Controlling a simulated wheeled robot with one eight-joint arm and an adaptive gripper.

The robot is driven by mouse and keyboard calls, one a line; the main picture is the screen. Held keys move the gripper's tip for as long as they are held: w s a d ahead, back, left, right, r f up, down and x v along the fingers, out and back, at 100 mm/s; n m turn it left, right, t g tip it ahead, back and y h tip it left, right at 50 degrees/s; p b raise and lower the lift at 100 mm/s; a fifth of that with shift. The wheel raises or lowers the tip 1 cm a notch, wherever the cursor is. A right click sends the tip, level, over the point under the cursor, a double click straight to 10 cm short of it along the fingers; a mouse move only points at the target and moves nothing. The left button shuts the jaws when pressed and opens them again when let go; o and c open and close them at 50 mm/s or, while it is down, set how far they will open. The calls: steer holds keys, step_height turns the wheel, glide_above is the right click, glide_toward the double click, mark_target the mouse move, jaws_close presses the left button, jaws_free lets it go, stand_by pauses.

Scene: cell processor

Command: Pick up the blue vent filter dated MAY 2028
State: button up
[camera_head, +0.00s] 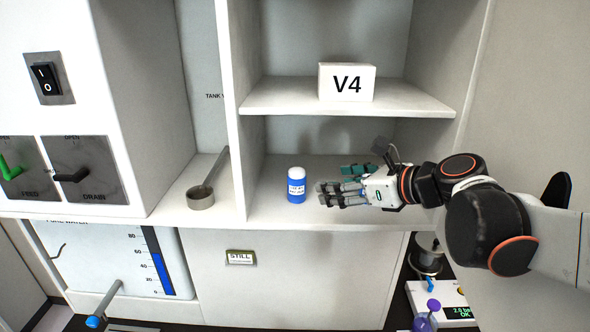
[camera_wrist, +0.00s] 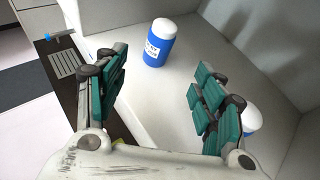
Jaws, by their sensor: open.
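A blue vent filter (camera_head: 296,187) with a white top and a white label stands upright on the lower shelf; its label print is too small to read. In the wrist view this filter (camera_wrist: 157,50) stands ahead of my gripper (camera_wrist: 160,78), beyond and between the fingertips, not touching them. A second blue and white filter (camera_wrist: 251,120) shows partly behind the right finger; its label is hidden. In the head view my gripper (camera_head: 328,195) is open and empty, just right of the first filter.
A white box marked V4 (camera_head: 346,83) sits on the upper shelf (camera_head: 410,103). A cabinet wall (camera_head: 237,130) bounds the lower shelf at the left. A metal cup with a handle (camera_head: 201,197) stands beyond that wall. The lower shelf's front edge is open.

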mark_target(304, 180)
steer(key=shift+m, duration=0.3)
steer(key=b+x, duration=0.1)
steer(key=x, duration=0.3)
steer(key=b+x, duration=0.2)
steer(key=x, duration=0.2)
steer(key=shift+w+r, duration=0.2)
steer(key=shift+w, duration=0.05)
steer(key=shift+r+b+x, duration=0.15)
steer(key=shift+b+x, duration=0.35)
steer(key=shift+x, duration=1.05)
steer(key=shift+r+b+x, duration=0.15)
steer(key=shift+b+x, duration=0.3)
steer(key=shift+x, duration=1.05)
steer(key=shift+s+a+r, duration=0.1)
steer(key=shift+a, duration=0.05)
steer(key=c, duration=1.2)
